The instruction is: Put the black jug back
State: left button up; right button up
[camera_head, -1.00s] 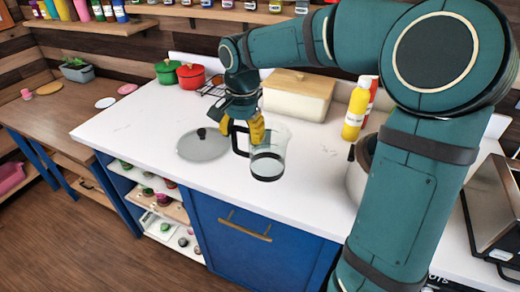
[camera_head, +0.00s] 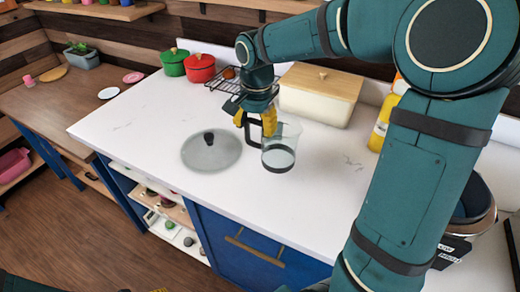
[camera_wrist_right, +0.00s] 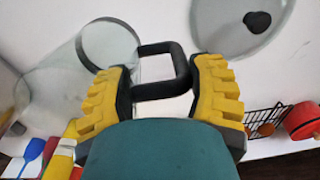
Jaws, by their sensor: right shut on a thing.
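The black jug (camera_head: 280,152) is a clear glass jug with a black handle and a dark band near its base. It is upright over the white counter; I cannot tell whether its base touches the counter. My right gripper (camera_head: 256,122) is shut on its handle, coming from above with yellow fingers. In the right wrist view the black handle (camera_wrist_right: 165,72) lies between the yellow fingers, and the glass body (camera_wrist_right: 85,72) shows at left. A small piece of my left gripper (camera_head: 158,290) may show at the bottom edge; its jaws are hidden.
A grey lid (camera_head: 210,153) lies left of the jug. Behind are green (camera_head: 174,63) and red (camera_head: 200,68) pots, a wire rack (camera_head: 225,84) and a cream box (camera_head: 315,104). A yellow bottle (camera_head: 380,130) and metallic pot (camera_head: 472,212) stand right. The counter's left front is clear.

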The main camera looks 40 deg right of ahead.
aim_at(255, 143)
jog(key=shift+f+b, duration=0.65)
jog(key=shift+f, duration=2.35)
jog(key=o, duration=1.3)
jog(key=shift+r, duration=0.3)
jog(key=r+p, duration=0.1)
jog(key=r, duration=0.3)
jog(key=r+p, duration=0.1)
jog(key=r, duration=0.6)
jog(key=shift+s+d+r+p, duration=0.1)
jog(key=shift+s+r+p, duration=0.2)
jog(key=shift+p, duration=0.1)
